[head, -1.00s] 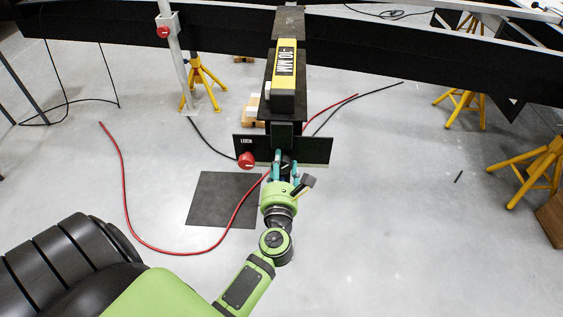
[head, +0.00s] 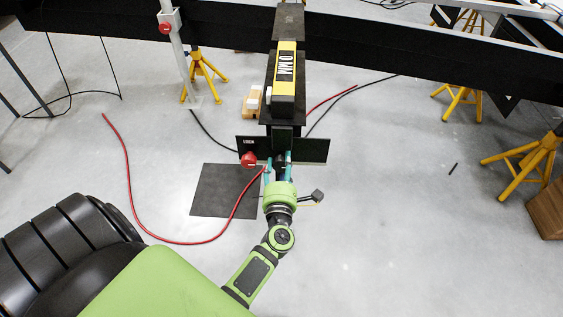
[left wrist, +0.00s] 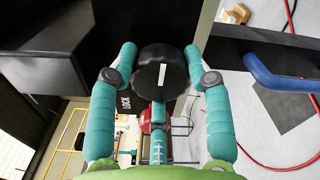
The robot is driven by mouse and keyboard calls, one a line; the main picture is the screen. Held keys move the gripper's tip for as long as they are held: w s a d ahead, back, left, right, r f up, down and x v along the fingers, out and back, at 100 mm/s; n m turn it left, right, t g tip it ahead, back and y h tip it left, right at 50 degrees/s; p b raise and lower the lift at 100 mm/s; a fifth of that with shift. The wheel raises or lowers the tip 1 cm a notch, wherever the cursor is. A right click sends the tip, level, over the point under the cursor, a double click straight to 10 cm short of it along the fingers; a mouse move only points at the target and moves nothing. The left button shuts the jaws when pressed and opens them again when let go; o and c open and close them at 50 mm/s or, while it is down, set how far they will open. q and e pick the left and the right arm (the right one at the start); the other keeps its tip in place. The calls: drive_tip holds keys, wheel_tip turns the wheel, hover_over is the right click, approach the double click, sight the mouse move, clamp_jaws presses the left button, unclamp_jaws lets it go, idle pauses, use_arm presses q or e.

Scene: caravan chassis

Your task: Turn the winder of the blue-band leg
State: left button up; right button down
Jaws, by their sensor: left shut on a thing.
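The winder is a round black knob with a white line, seen between my fingers in the left wrist view (left wrist: 164,88). The line stands nearly upright there. My left gripper (head: 278,165) has its teal fingers on either side of the knob, shut on it. In the head view the knob is mostly hidden by the gripper. A black plate marked LOCK (head: 312,150) stands behind it, below a yellow-and-black gauge (head: 286,72) that seems to read "0 MM". No blue band can be made out in the head view. My right gripper is out of view.
A red knob (head: 248,160) sits just left of the winder. A red hose (head: 128,180) and a dark mat (head: 215,190) lie on the floor at left. Yellow stands (head: 525,165) are at right. A blue curved piece (left wrist: 280,77) shows in the left wrist view.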

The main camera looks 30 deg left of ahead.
use_arm(q)
drive_tip(key=shift+w+d+r+m, duration=0.2)
drive_tip(key=shift+w+r+m, duration=0.05)
drive_tip(key=shift+r+m, duration=0.1)
drive_tip(key=o, duration=1.2)
drive_tip(key=shift+c, duration=0.2)
drive_tip(key=shift+f, duration=0.15)
drive_tip(key=shift+s, duration=0.1)
drive_tip(key=shift+s+f, duration=0.1)
drive_tip(key=shift+s+d, duration=0.15)
drive_tip(key=shift+s, duration=0.1)
drive_tip(key=v, duration=1.1)
drive_tip(key=shift+s, duration=0.1)
